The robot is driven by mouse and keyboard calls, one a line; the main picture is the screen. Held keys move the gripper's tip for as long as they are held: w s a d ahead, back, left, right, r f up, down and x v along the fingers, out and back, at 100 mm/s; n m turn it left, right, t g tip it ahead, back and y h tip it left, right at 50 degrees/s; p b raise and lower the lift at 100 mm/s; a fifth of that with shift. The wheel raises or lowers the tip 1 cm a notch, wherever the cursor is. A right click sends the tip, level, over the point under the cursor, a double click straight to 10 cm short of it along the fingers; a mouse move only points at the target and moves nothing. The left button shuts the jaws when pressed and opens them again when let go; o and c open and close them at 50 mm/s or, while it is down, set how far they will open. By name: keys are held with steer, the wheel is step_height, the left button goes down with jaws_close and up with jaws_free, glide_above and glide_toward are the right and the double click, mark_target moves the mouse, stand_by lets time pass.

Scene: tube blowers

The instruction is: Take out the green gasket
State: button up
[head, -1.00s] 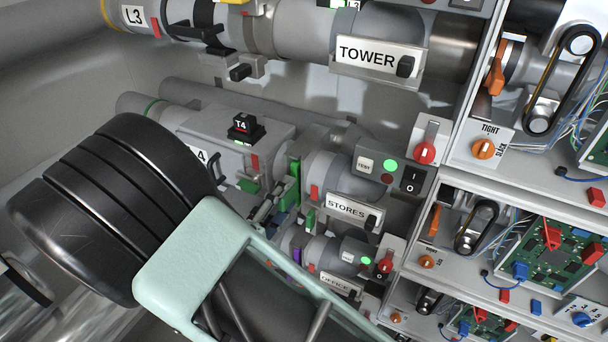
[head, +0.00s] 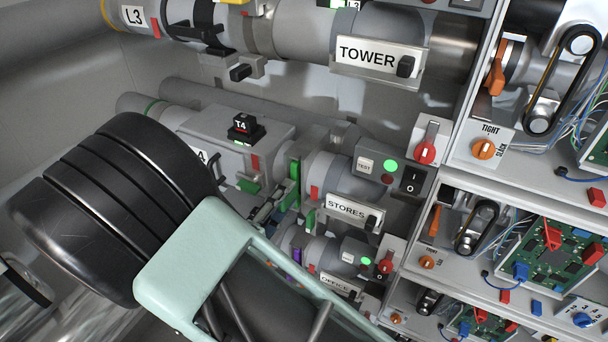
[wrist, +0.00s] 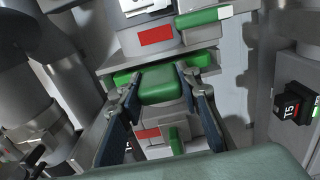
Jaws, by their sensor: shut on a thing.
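The green gasket (head: 295,184) shows in the head view as an upright green strip at the left end of the STORES blower tube. In the wrist view its green tab (wrist: 160,86) lies between my two blue-padded fingers, with a wider green edge behind it in a grey slot. My gripper (wrist: 158,100) is shut on this tab. The gasket appears to be still in the slot between the grey housings. In the head view my gripper (head: 270,212) is small and partly hidden by my own arm.
The grey T4 housing (head: 225,150) stands left of the gasket, and the STORES sign (head: 346,208) is at its right. Another tube with the TOWER sign (head: 367,57) runs above. The OFFICE blower is below.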

steer(key=shift+s+a, duration=0.2)
steer(key=shift+s, duration=0.2)
steer(key=shift+b+v, duration=0.35)
steer(key=shift+v, duration=0.75)
steer(key=b+v, duration=0.1)
steer(key=v, duration=0.7)
stand_by(0.8)
steer(key=b+v, duration=0.2)
steer(key=v, duration=0.6)
stand_by(0.7)
stand_by(0.3)
